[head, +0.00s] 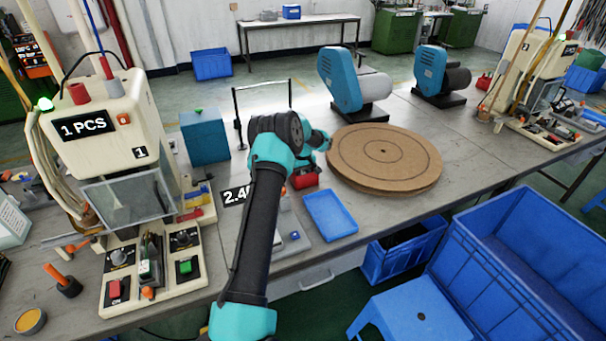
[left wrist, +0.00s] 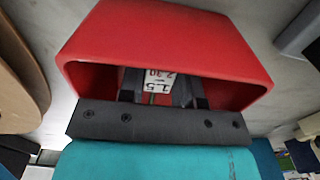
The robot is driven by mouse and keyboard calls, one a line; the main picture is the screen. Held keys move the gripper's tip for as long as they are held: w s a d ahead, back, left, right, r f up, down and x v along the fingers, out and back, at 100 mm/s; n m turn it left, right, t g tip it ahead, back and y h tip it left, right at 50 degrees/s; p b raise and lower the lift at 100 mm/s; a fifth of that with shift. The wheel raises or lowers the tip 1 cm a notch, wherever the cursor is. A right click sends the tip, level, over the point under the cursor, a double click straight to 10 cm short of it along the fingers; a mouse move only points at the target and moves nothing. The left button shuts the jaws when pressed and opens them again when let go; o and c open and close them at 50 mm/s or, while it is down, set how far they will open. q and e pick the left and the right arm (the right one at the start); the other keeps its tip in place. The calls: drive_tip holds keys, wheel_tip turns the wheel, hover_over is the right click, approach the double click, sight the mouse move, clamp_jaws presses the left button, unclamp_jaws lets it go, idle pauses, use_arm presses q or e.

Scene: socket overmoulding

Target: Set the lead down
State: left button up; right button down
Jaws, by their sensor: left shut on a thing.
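My left arm reaches in from the bottom of the head view. Its gripper (head: 307,170) is beside a small red hollow piece (head: 305,179), left of the round brown board. In the left wrist view the red piece (left wrist: 165,45) fills the upper middle, its open side facing my gripper. The dark fingers (left wrist: 160,90) of my left gripper go into that opening. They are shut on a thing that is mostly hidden. A white piece printed with numbers (left wrist: 158,82) shows between them. I cannot make out a lead's cable. My right gripper is not in view.
A blue tray (head: 330,215) lies in front of the round brown board (head: 383,157). A cream machine (head: 112,125) marked 1 PCS stands at the left, a teal box (head: 205,138) behind the arm.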

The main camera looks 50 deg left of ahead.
use_arm(q)
drive_tip(key=o, duration=0.9)
drive_tip(key=shift+r, duration=0.1)
wheel_tip(320, 180, up, 12)
drive_tip(key=shift+r, duration=0.1)
idle(0.5)
